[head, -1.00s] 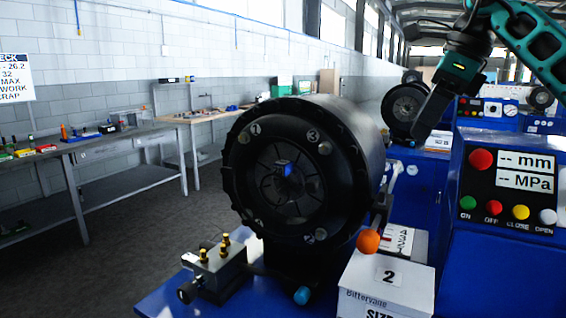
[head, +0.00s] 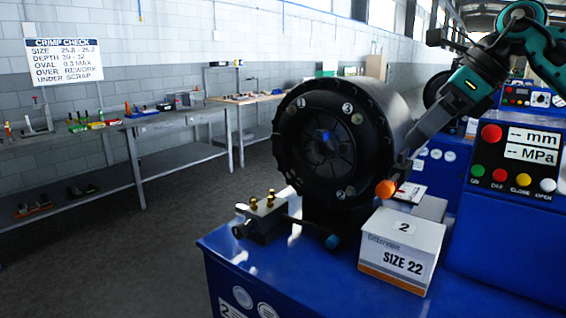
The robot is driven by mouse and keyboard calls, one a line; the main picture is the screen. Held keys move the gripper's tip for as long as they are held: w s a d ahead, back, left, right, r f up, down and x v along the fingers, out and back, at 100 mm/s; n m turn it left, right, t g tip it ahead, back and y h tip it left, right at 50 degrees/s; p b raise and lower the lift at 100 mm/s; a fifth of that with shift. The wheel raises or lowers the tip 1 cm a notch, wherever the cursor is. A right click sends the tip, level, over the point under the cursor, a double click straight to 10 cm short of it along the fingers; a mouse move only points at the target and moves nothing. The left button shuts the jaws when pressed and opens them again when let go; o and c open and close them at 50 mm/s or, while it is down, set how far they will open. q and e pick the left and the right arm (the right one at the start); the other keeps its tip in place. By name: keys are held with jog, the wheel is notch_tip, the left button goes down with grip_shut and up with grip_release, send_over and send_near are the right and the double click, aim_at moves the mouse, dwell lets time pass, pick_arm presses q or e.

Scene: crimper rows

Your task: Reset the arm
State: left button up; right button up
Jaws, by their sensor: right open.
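My right arm comes in from the upper right, and its gripper (head: 416,141) points down and left beside the right side of the black crimper head (head: 318,145). The jaws are open, seen from the side, and nothing shows between them. The fingertips are near the lever with the orange ball knob (head: 386,189); I cannot tell whether they touch it. My left gripper is not in view.
A white box marked SIZE 22 (head: 402,262) and a valve block (head: 262,219) stand on the blue machine base (head: 225,262). A control panel (head: 516,160) is at right. Workbenches (head: 105,131) line the left wall, with clear floor before them.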

jog(key=s+a+f+m+t+y, duration=0.15)
jog(key=a+m+y, duration=0.25)
jog(key=a+y, duration=0.45)
jog(key=s+a+f+m+t+y, duration=0.1)
jog(key=a+f+m+t+y, duration=0.3)
jog(key=a, duration=0.8)
jog(key=s+d+f+m+t+h, duration=0.3)
jog(key=d+f+m+h, duration=0.7)
jog(key=m, duration=0.6)
jog(key=s+d+f+m+t+h, duration=0.4)
jog(key=f+m+h, duration=0.65)
jog(key=m, duration=0.55)
jog(key=s+d+f+m+g+y, duration=0.1)
jog(key=s+d+f+m+g, duration=0.15)
jog(key=s+f+g, duration=0.7)
jog(key=s+d+f+m+g+y, duration=0.15)
jog(key=s+f+m+g, duration=0.35)
jog(key=s, duration=0.9)
jog(key=w+a+f+n+t, duration=0.2)
jog(key=w+f+t, duration=0.6)
jog(key=f+t, duration=0.1)
jog(key=shift+a+f+t+y, duration=0.4)
jog(key=shift+f+y, duration=0.05)
jog(key=shift+f, duration=0.25)
